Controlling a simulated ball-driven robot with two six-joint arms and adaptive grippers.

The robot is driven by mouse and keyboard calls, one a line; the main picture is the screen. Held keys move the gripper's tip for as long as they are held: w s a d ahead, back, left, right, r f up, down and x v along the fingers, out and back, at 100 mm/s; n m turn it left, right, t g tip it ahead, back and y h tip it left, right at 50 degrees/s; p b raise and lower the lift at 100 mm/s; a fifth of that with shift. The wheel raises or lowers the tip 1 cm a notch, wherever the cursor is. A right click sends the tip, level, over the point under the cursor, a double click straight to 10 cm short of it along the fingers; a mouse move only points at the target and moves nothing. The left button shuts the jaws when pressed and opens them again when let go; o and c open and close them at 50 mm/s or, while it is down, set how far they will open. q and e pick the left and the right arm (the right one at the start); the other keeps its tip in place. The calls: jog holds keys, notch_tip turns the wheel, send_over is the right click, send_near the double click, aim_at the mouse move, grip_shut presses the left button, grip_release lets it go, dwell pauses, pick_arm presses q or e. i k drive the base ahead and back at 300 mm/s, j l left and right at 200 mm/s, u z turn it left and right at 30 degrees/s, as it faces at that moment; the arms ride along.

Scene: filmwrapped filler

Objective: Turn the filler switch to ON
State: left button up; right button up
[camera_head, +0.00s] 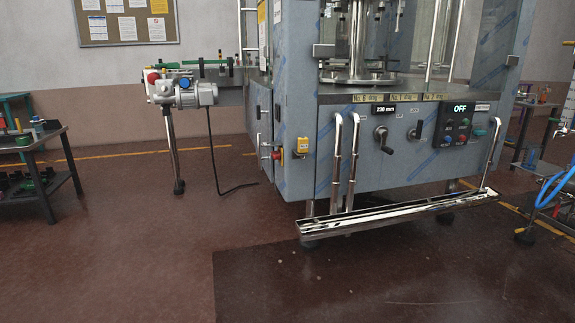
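The filler (345,185) is a large grey machine, partly covered in film, at the centre and right. A dark control panel (458,128) on its front right has a display (460,107) reading OFF, with small red and green controls below. A small lever on a light plate (416,131) and a black crank (383,140) sit left of the panel. A yellow box (302,146) and a red knob (276,154) are at the left corner. I cannot tell which control is the filler switch. Neither of my grippers is in view.
A metal drip tray (390,215) and chrome pipes (337,160) stick out before the filler's front. A conveyor with a motor (197,94) extends left. A dark table (35,165) stands at the far left, and blue hoses (555,185) at the right. The front floor is clear.

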aim_at(276, 156)
jog(key=i+j+u, duration=0.1)
jog(key=i+j, duration=0.2)
jog(key=i, duration=0.15)
jog(key=i+j+u, duration=0.25)
jog(key=i, duration=0.15)
jog(key=i+j+u, duration=0.2)
jog(key=i, duration=0.2)
jog(key=i+u, duration=0.2)
jog(key=i, duration=1.1)
jog(key=i+z, duration=0.35)
jog(key=i+j+z, duration=0.15)
jog(key=z, duration=0.25)
jog(key=i+j+z, duration=0.2)
jog(key=z, duration=0.15)
